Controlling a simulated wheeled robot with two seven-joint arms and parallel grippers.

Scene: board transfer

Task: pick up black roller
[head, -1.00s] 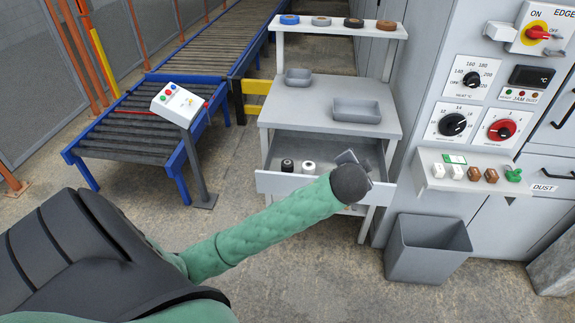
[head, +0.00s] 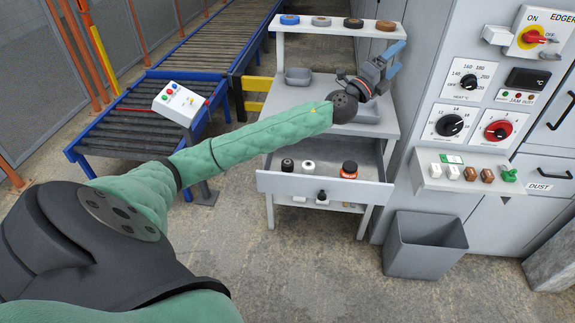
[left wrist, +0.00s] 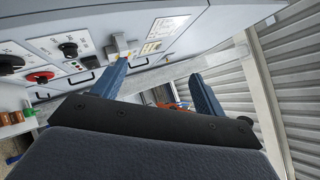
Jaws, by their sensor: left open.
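The black roller (head: 287,165) stands in the open drawer (head: 325,187) of the grey workstation, at the drawer's left side in the head view. A white roller (head: 308,167) stands just right of it. My left gripper (head: 388,58) is raised above the worktop, up and to the right of the black roller and well apart from it. Its blue fingers (left wrist: 162,88) are spread with nothing between them in the left wrist view, which faces the machine panel. The black roller does not show in that view. My right gripper is not in view.
An orange-and-black item (head: 349,169) stands at the drawer's right. Grey trays (head: 298,76) sit on the worktop (head: 290,105), and tape rolls (head: 321,21) lie on the top shelf (head: 340,31). A grey bin (head: 425,246) stands below the machine panel (head: 470,110). A roller conveyor (head: 130,120) is at left.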

